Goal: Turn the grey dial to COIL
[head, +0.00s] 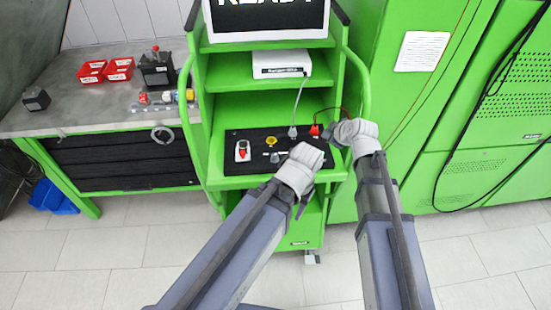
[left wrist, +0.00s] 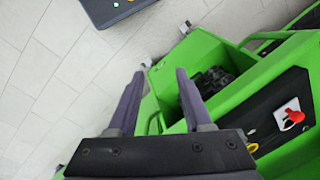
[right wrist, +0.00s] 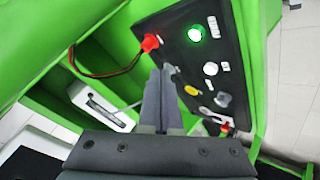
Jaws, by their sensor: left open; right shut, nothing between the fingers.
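The grey dial (right wrist: 222,98) sits on the black panel (right wrist: 172,20) of the green cart, beside the yellow knob (right wrist: 191,90). In the head view it seems to be the small grey knob (head: 275,156); its pointer and lettering are too small to read. My right gripper (right wrist: 160,72) is shut and empty over the panel's back edge, near the red plug (right wrist: 150,42), apart from the dial. My left gripper (left wrist: 158,73) is open and empty in front of the cart, off the panel. Its wrist hides part of the panel in the head view.
A red switch on a white plate (head: 242,150) is at the panel's left. A green light (right wrist: 195,35) glows on the panel. A cable runs from the white box (head: 281,64) to a grey plug (head: 293,132). A workbench (head: 105,112) stands left; a green cabinet (head: 480,130) stands right.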

